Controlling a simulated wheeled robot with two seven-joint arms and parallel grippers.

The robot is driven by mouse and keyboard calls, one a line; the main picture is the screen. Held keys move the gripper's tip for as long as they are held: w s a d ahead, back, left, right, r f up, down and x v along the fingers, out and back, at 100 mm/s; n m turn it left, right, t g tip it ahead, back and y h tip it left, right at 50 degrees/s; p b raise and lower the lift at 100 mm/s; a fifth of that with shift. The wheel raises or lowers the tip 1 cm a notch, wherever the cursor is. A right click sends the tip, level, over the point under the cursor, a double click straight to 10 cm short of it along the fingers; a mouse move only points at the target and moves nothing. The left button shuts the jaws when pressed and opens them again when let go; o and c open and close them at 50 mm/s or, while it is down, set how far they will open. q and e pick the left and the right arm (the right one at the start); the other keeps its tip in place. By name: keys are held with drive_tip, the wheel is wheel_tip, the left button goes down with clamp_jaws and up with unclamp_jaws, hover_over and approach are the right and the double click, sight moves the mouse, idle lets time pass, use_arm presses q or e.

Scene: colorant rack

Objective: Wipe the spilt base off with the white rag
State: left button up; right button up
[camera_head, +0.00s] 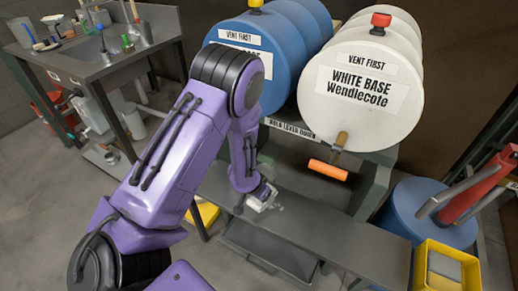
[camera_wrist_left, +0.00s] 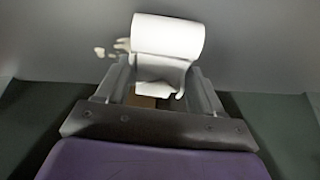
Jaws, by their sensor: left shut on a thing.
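My left gripper (camera_head: 262,198) is low over the grey bench below the barrels. In the left wrist view the gripper (camera_wrist_left: 160,85) is shut on the white rag (camera_wrist_left: 168,38), which is curled above the fingertips with a ragged lower edge between them. White spots of spilt base (camera_wrist_left: 112,48) lie on the grey surface just left of the rag. I cannot tell whether the rag touches the surface. My right gripper is out of view.
A white barrel (camera_head: 350,110) labelled White Base, with an orange-handled tap (camera_head: 328,170), lies beside a blue barrel (camera_head: 285,45) above the bench (camera_head: 340,232). A yellow bin (camera_head: 447,265) and blue drum (camera_head: 405,205) stand right. A sink counter (camera_head: 85,65) is far left.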

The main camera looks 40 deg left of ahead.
use_arm(q)
wheel_tip(320, 180, up, 4)
drive_tip(key=shift+f+p, duration=0.1)
drive_tip(key=shift+p, duration=1)
wheel_tip(320, 180, up, 4)
drive_tip(key=p, duration=0.4)
drive_tip(key=shift+w, duration=0.1)
drive_tip(key=shift+d, duration=0.1)
